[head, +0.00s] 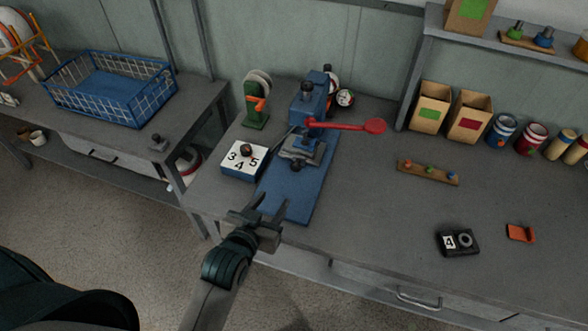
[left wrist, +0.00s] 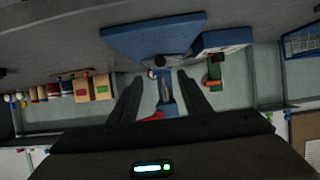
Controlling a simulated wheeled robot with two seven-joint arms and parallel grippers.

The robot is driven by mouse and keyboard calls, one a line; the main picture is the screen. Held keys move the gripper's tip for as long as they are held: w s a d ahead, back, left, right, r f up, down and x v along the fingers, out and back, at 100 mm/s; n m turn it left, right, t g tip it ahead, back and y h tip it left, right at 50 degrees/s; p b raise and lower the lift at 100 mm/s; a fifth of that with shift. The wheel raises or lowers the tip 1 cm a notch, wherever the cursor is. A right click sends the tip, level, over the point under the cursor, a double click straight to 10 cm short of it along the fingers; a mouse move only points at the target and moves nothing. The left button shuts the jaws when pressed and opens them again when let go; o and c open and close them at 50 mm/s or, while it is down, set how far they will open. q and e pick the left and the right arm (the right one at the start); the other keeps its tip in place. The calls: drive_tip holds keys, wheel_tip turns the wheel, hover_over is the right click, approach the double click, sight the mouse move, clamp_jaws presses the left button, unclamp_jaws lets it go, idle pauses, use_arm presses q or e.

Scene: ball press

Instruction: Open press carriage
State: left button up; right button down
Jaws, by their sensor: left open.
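The blue ball press (head: 308,110) stands on the bench with a long blue base plate (head: 290,190) reaching to the front edge. A red lever with a round knob (head: 375,125) sticks out to the right. A grey metal carriage (head: 302,150) sits under the press head. My left gripper (head: 262,209) is open and empty, over the front left of the base plate and in front of the carriage. In the left wrist view the press (left wrist: 165,90) shows between the open fingers, upside down. My right gripper is not in view.
A numbered block (head: 242,163) and a green stand with an orange part (head: 257,105) are left of the press. A wooden strip with pegs (head: 428,173), a black device (head: 457,242) and an orange piece (head: 520,233) lie right. The bench between is clear.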

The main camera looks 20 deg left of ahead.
sight(295, 168)
use_arm(q)
drive_tip(key=shift+w+d+r, duration=0.15)
drive_tip(key=shift+w+r, duration=0.05)
drive_tip(key=shift+r, duration=0.35)
drive_tip(key=shift+w+f, duration=0.1)
drive_tip(key=p+x, duration=0.3)
drive_tip(key=x, duration=1.4)
drive_tip(key=shift+w+p, duration=0.2)
drive_tip(key=shift+p, duration=0.1)
clamp_jaws()
